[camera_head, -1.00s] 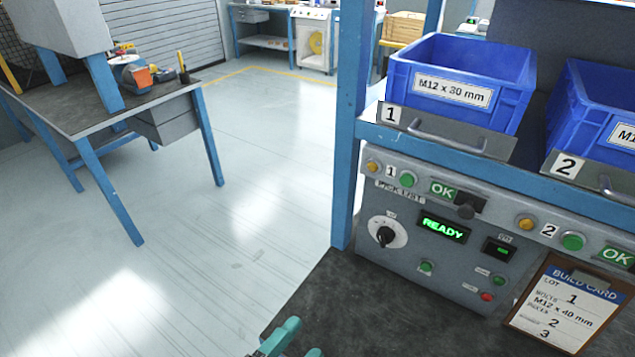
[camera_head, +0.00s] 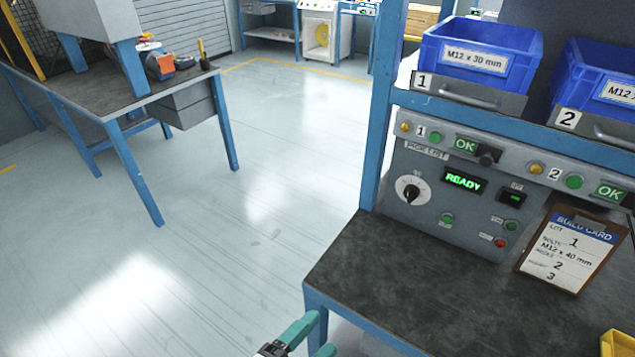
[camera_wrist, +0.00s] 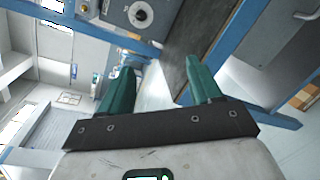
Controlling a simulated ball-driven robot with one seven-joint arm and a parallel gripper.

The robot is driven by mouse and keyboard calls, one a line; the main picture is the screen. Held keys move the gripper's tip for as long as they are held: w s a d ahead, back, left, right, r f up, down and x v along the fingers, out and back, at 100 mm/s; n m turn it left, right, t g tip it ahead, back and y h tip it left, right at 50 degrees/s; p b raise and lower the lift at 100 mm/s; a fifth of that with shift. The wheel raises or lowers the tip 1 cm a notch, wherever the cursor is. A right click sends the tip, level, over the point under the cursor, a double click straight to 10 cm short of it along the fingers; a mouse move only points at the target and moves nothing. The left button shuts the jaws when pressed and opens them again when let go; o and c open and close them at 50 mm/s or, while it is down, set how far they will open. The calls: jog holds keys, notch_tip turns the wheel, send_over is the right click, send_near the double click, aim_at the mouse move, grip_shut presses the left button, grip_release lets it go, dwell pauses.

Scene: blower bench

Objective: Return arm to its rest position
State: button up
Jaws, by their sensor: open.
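My gripper (camera_head: 312,340) shows at the bottom edge of the head view, with its green fingers just off the near left corner of the bench (camera_head: 400,275). In the wrist view my gripper (camera_wrist: 160,82) has its two green fingers spread apart with nothing between them. The rest of my arm is out of the head view.
A control panel (camera_head: 425,178) reading READY stands at the bench's back, below blue bins (camera_head: 478,42) on a shelf. A build card (camera_head: 570,250) leans there. A yellow container (camera_head: 617,343) is at lower right. Another table (camera_head: 70,95) stands left; open floor (camera_head: 250,250) lies between.

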jog(key=s+d+f+m+g+y, duration=0.15)
jog(key=d+f+m+g, duration=0.3)
jog(key=d, duration=0.55)
jog(key=s+d+f+m+g+y, duration=0.1)
jog(key=s+d+f+m+g, duration=0.35)
jog(key=d, duration=0.55)
jog(key=s+d+f+m+g+y, duration=0.3)
jog(key=s+d+m+y, duration=0.4)
jog(key=s, duration=0.4)
jog(key=shift+s+d+f+m+y, duration=0.2)
jog(key=shift+d+f+m+y, duration=0.15)
jog(key=shift+m, duration=0.45)
jog(key=shift+c, duration=0.5)
